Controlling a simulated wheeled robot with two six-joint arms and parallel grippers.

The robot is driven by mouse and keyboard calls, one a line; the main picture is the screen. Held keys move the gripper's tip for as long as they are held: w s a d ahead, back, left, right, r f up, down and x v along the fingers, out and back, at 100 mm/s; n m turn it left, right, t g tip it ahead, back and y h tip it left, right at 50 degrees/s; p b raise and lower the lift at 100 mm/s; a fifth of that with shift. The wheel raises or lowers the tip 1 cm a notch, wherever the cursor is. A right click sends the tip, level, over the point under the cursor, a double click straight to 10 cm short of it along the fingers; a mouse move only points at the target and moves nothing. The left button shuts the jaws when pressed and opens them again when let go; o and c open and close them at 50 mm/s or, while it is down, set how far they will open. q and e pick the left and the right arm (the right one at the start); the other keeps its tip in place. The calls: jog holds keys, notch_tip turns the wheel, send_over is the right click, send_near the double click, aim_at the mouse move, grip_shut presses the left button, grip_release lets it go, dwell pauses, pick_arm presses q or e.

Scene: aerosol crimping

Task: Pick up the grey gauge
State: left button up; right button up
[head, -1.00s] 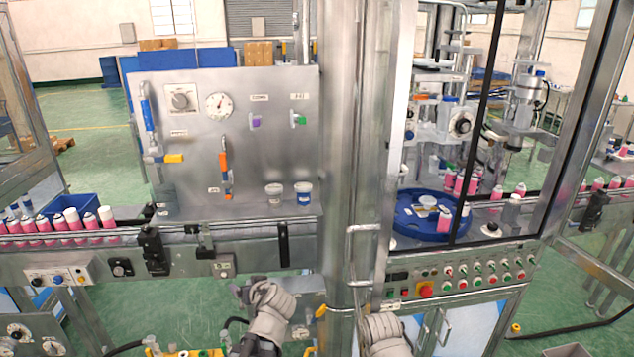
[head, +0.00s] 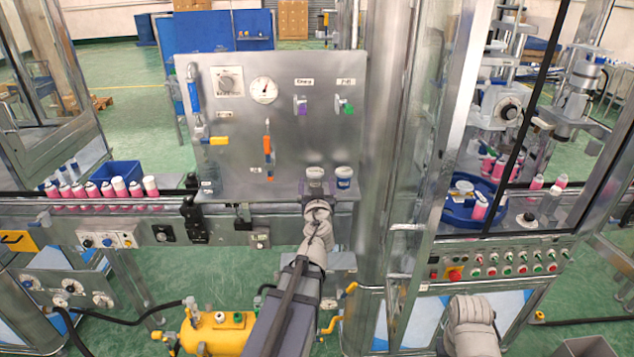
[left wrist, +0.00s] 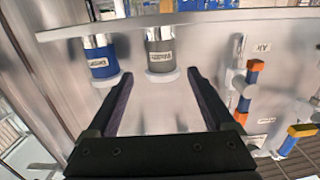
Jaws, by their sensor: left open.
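The grey gauge (head: 314,173) stands on the ledge at the foot of the metal panel, a small pot with a white top. The blue gauge (head: 344,178) stands just right of it. In the left wrist view, which is upside down, the grey gauge (left wrist: 160,50) is just beyond and between my open fingertips, and the blue gauge (left wrist: 99,58) is to its left. My left gripper (head: 316,190) is in front of the grey gauge and hides its lower part. It also shows in the left wrist view (left wrist: 159,76), with nothing gripped. My right gripper is not visible.
The metal panel (head: 235,130) with a dial and coloured valves stands right behind the gauges. A steel column (head: 388,130) rises to their right. Pink cans (head: 108,189) line the conveyor at the left, beside a blue bin (head: 122,172).

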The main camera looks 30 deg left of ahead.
aim_at(315, 180)
pick_arm(q)
jog(key=shift+b+x, duration=0.3)
jog(key=shift+x, duration=2.5)
jog(key=shift+s+a+f, duration=0.1)
jog(key=shift+s+f, duration=0.1)
jog(key=shift+c, duration=0.2)
grip_shut()
